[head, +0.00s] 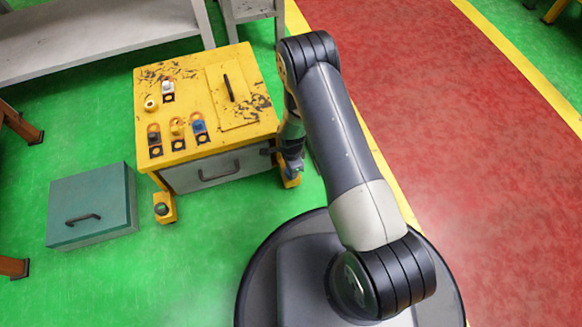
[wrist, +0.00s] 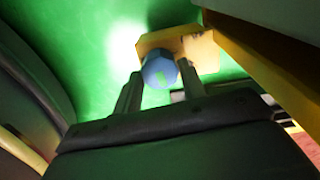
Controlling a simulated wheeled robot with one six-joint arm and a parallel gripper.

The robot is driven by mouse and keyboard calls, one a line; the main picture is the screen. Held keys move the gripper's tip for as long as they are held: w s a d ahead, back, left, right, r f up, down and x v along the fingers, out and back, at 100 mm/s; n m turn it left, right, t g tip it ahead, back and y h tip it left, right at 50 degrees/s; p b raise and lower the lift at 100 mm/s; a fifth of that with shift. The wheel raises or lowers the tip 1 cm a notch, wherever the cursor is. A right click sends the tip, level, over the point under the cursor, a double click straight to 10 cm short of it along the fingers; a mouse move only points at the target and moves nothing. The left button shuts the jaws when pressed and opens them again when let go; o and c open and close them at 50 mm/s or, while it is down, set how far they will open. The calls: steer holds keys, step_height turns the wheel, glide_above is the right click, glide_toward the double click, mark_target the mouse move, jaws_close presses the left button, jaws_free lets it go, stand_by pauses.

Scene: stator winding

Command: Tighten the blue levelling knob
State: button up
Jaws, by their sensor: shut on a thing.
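The blue levelling knob (wrist: 159,72) shows in the wrist view, a faceted blue cap with a small green mark on its face. It sits at a yellow foot bracket (wrist: 203,52). My gripper (wrist: 160,76) has one finger on each side of the knob and is shut on it. In the head view, my gripper (head: 290,166) is low beside the front right corner of the yellow cart (head: 215,150), at the right foot bracket (head: 291,183). The blue knob cannot be made out there; my arm and gripper cover that spot.
The left foot has a dark knob (head: 161,209). A teal box (head: 88,205) lies left on open green floor. A grey bench (head: 100,40) stands behind.

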steer(key=shift+r, duration=0.1)
steer(key=o, duration=1)
steer(key=shift+c, duration=0.2)
